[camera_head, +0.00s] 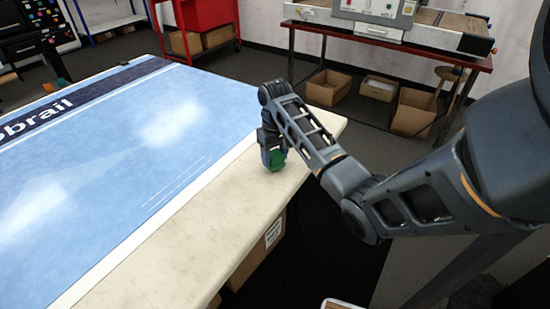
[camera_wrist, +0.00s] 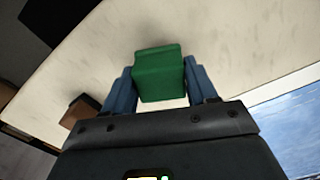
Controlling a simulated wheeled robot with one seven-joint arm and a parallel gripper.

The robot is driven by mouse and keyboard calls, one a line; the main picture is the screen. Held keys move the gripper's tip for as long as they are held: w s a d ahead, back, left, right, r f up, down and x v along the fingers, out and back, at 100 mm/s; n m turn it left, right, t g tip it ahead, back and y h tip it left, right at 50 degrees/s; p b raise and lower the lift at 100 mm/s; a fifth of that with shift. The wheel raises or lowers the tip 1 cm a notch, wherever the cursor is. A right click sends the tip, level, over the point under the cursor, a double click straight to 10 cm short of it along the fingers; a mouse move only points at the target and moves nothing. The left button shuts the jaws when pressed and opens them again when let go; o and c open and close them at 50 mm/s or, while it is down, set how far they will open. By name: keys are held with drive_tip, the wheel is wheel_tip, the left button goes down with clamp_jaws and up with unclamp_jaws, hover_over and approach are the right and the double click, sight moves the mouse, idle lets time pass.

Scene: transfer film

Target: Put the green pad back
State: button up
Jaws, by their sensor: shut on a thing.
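The green pad (camera_wrist: 160,76) is a small block held between the two blue fingers of my gripper (camera_wrist: 158,88) in the wrist view. In the head view the green pad (camera_head: 276,160) shows at the tip of my gripper (camera_head: 272,156), low over the bare pale strip at the table's right end. My gripper is shut on the pad. I cannot tell whether the pad touches the table top.
The pale table (camera_head: 150,262) carries a large blue printed sheet (camera_head: 110,140) with a dark band. Bare table lies around my gripper. A red-framed bench (camera_head: 400,48) stands behind, with cardboard boxes (camera_head: 413,112) below. A red cart (camera_head: 205,14) stands at the back.

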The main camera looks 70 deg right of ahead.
drive_tip(key=shift+f, duration=0.6)
drive_tip(key=shift+f, duration=0.15)
drive_tip(key=o, duration=1)
